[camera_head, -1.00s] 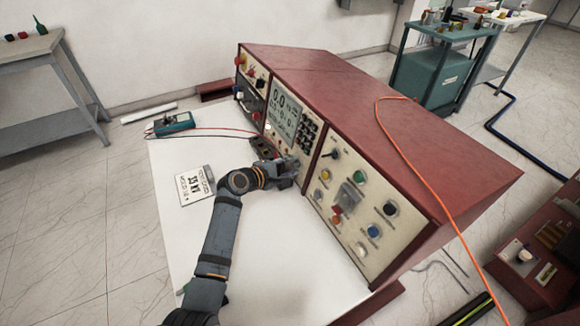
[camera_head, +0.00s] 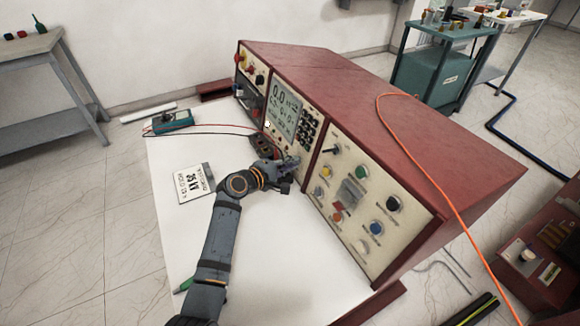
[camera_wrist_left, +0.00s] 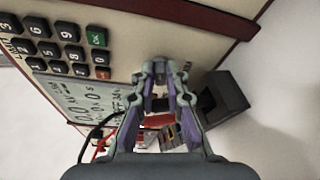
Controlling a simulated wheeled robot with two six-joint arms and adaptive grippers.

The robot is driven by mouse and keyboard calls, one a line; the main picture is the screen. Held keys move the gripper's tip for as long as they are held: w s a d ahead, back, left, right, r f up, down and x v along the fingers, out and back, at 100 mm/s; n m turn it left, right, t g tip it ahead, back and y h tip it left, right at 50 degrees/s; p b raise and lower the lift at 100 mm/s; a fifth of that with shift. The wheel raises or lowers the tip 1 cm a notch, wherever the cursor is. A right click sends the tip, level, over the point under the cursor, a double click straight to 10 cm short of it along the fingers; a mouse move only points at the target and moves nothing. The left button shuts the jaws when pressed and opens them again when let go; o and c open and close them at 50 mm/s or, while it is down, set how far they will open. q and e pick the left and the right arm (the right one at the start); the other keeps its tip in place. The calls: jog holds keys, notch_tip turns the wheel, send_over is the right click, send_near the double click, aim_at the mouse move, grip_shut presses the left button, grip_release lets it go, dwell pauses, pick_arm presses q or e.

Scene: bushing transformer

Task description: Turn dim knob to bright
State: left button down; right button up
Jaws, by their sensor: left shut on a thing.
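My left gripper (camera_head: 286,166) reaches the front of the red-topped test console, just below its display (camera_head: 285,112). In the left wrist view my left gripper (camera_wrist_left: 161,75) has its fingertips close together against the cream panel (camera_wrist_left: 130,45), shut around a small knob (camera_wrist_left: 160,62) below the display's edge. The fingers hide most of this knob, and its pointer or setting cannot be read. The display (camera_wrist_left: 75,105) is lit and shows digits in both views. My right gripper is not in view.
The right panel (camera_head: 340,215) carries several coloured knobs close to my gripper. A dark block-shaped part (camera_wrist_left: 220,98) sticks out beside the fingers.

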pick_arm(q)
jog(key=c, duration=1.4)
grip_release()
jog(key=v, duration=1.2)
